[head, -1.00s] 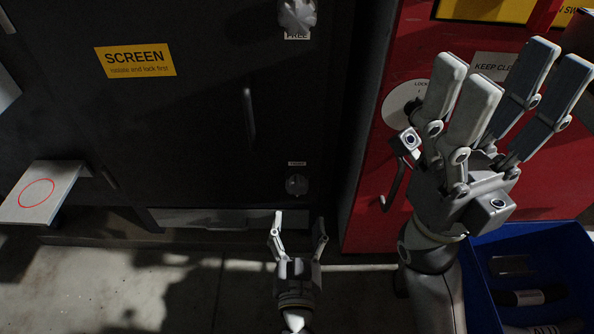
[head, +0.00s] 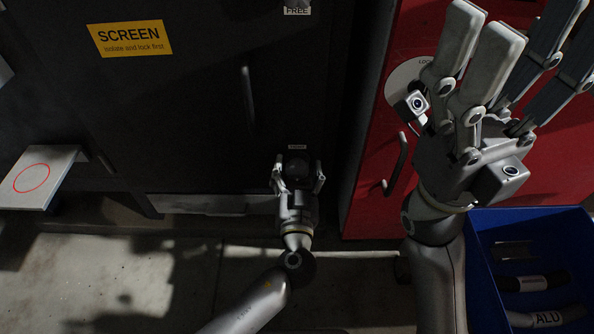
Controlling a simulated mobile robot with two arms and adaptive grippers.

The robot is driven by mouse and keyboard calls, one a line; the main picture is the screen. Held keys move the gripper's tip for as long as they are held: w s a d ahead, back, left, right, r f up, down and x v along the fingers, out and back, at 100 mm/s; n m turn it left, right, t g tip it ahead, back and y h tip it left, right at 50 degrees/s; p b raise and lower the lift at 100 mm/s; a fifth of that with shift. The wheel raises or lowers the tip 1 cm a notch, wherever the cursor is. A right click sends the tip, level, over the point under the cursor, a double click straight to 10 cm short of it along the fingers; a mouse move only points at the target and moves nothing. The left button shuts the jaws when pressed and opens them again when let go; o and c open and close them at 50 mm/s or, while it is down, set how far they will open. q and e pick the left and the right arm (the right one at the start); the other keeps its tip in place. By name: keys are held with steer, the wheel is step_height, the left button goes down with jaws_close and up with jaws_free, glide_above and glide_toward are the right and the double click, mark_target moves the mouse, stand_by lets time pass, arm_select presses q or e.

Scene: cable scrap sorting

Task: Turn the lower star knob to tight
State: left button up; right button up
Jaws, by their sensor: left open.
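The lower star knob (head: 297,162) shows as a dark rounded shape low on the dark screen door, under a small white label (head: 297,147) too small to read. My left gripper (head: 298,174) is open, with one finger on each side of the knob. I cannot tell whether the fingers touch it. The knob's lower part is hidden by the gripper, and its turn position cannot be made out. My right gripper (head: 518,45) is large in the right foreground, its fingers spread apart and empty, some tips cut off by the top edge.
The dark door (head: 200,110) has a vertical handle (head: 249,98) and a yellow SCREEN sign (head: 130,38). A FREE label (head: 297,10) is at the top. A red cabinet (head: 355,205) and blue bin (head: 480,270) with cable pieces are right. A shelf with a red circle (head: 55,165) juts out left.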

arm_select(q)
steer(key=c, duration=1)
